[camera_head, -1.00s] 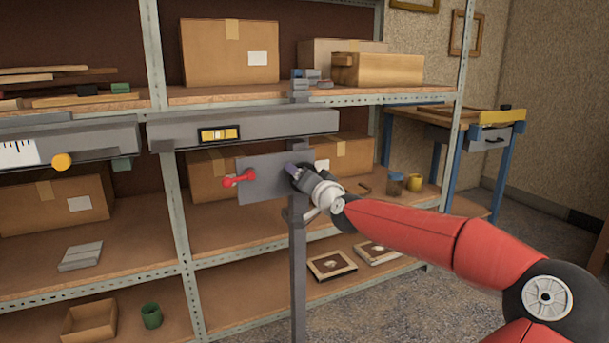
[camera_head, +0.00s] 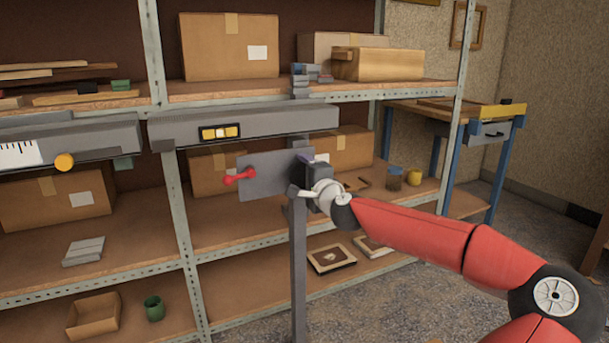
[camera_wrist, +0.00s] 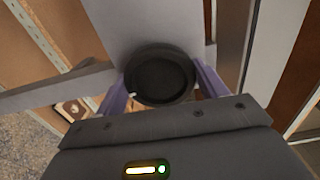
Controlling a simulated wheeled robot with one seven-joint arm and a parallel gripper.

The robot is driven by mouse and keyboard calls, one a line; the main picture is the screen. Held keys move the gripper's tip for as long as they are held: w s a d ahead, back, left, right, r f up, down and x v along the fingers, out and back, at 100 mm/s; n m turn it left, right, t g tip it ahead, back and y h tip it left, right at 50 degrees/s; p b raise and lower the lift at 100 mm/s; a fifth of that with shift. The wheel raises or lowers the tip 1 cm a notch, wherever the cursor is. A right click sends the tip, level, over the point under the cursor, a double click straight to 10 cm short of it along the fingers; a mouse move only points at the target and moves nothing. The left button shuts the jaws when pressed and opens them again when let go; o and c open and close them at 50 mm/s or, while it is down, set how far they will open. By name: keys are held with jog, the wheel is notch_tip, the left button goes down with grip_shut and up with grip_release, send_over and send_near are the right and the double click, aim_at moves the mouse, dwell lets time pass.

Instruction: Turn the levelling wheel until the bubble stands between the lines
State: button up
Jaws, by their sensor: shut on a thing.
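My gripper (camera_head: 308,166) is at the right end of the grey plate under the beam. In the wrist view its two purple fingers stand on either side of the dark round levelling wheel (camera_wrist: 160,76), shut on it. In the head view the gripper hides the wheel. The yellow level vial (camera_head: 220,132) is set in the front of the grey beam (camera_head: 275,123). A pale bubble shows near the vial's middle; it is too small to tell exactly how it stands against the lines.
A red-handled lever (camera_head: 240,177) sticks out at the plate's left. A grey post (camera_head: 298,265) stands below my gripper. To the left is another grey rail with a scale and a yellow knob (camera_head: 64,161). Shelves with boxes stand behind; open floor lies at right.

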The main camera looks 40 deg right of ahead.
jog(key=shift+m, duration=0.7)
jog(key=o, duration=1)
jog(key=shift+c, duration=0.2)
jog(key=shift+s, duration=0.1)
jog(key=v, duration=0.7)
jog(key=shift+s, duration=0.35)
jog(key=shift+a, duration=0.1)
